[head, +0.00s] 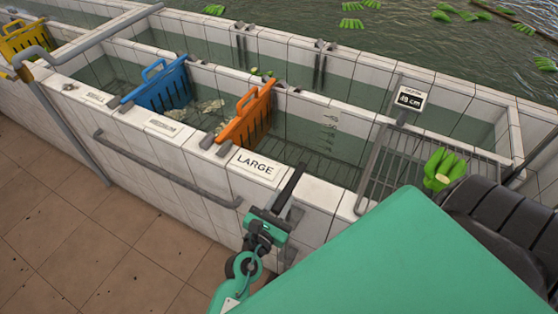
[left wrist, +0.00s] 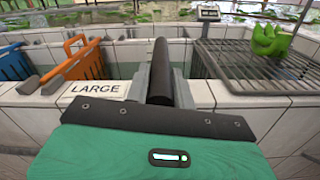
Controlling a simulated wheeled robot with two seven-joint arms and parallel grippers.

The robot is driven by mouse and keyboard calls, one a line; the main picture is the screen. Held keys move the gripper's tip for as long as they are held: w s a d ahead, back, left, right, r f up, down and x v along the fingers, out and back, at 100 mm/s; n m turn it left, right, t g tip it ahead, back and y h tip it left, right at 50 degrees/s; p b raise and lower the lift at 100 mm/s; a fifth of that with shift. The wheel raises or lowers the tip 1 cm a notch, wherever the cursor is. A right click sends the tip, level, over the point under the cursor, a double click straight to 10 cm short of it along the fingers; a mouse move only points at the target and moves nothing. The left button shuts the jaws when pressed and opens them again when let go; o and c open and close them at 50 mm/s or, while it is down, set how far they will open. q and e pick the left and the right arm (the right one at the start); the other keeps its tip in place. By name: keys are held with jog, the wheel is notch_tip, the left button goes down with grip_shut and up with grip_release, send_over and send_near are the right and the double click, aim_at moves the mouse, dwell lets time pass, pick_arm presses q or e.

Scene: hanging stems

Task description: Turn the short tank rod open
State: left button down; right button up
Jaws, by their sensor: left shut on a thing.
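A short dark rod (head: 289,186) lies over the white tiled wall top, just right of the LARGE sign (head: 256,165). It points away from me toward the tank's water in the left wrist view (left wrist: 160,62). My left gripper (head: 280,211) is at the rod's near end, its two fingers on either side of it, shut on it. The fingers also show in the left wrist view (left wrist: 160,92). The rod's near end is hidden by the gripper's body. My right gripper is not in view.
An orange slotted gate (head: 244,117) and a blue gate (head: 163,88) stand to the left, each with a dark rod at its base. A grey rail (head: 165,170) runs along the wall front. A metal rack (head: 395,165) with green bananas (head: 442,168) is at right.

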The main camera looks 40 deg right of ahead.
pick_arm(q)
jog(key=c, duration=1.2)
grip_release()
jog(key=shift+s+a+f, duration=0.1)
jog(key=shift+s+a, duration=0.15)
jog(key=shift+a, duration=0.15)
jog(key=b+v, duration=0.2)
jog(key=v, duration=1)
jog(key=shift+s+a, duration=0.25)
jog(key=shift+a, duration=0.1)
jog(key=shift+b, duration=0.3)
